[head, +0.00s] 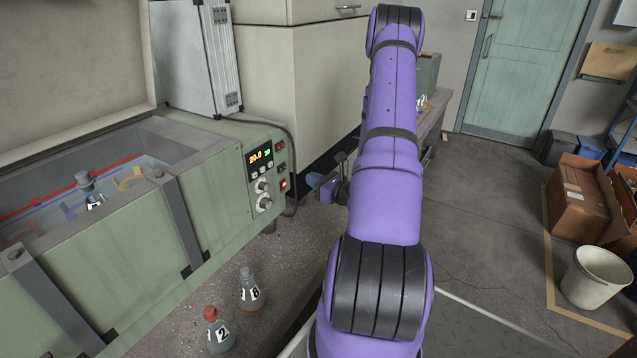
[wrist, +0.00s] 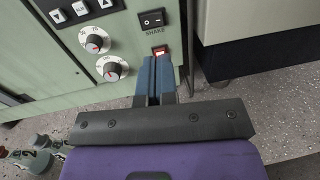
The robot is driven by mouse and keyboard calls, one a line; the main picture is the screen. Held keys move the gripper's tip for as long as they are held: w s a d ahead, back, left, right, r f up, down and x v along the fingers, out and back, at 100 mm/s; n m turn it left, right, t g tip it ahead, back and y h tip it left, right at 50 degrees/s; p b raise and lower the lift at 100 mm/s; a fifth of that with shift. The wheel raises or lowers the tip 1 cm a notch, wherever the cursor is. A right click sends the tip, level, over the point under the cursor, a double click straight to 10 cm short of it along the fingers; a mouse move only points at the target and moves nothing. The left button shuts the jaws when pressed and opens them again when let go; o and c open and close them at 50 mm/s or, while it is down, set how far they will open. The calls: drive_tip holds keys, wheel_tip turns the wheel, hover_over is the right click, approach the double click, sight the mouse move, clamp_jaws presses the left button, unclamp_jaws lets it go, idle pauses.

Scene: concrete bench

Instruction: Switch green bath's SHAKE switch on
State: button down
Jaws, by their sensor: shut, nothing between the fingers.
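The green bath (head: 120,235) stands at the left in the head view, with a control panel on its right end. A black rocker switch (wrist: 152,18) has the word SHAKE printed just under it in the wrist view; which way it is tipped I cannot tell. A red switch (wrist: 159,50) sits below that word and also shows on the panel in the head view (head: 283,184). My gripper (wrist: 155,60) is shut and empty. Its blue fingertips overlap the red switch's lower edge in the wrist view; contact cannot be told. In the head view my gripper (head: 313,180) is right of the panel.
Two knobs (wrist: 94,40) and a lit display (head: 260,157) are left of the switches. Two labelled flasks (head: 219,331) (head: 250,290) stand on the bench before the bath. A dark cable (head: 292,150) hangs behind the panel's right edge.

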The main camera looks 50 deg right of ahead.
sight(285, 167)
drive_tip(key=w, duration=0.9)
drive_tip(key=shift+w+d, duration=0.15)
drive_tip(key=shift+d, duration=0.05)
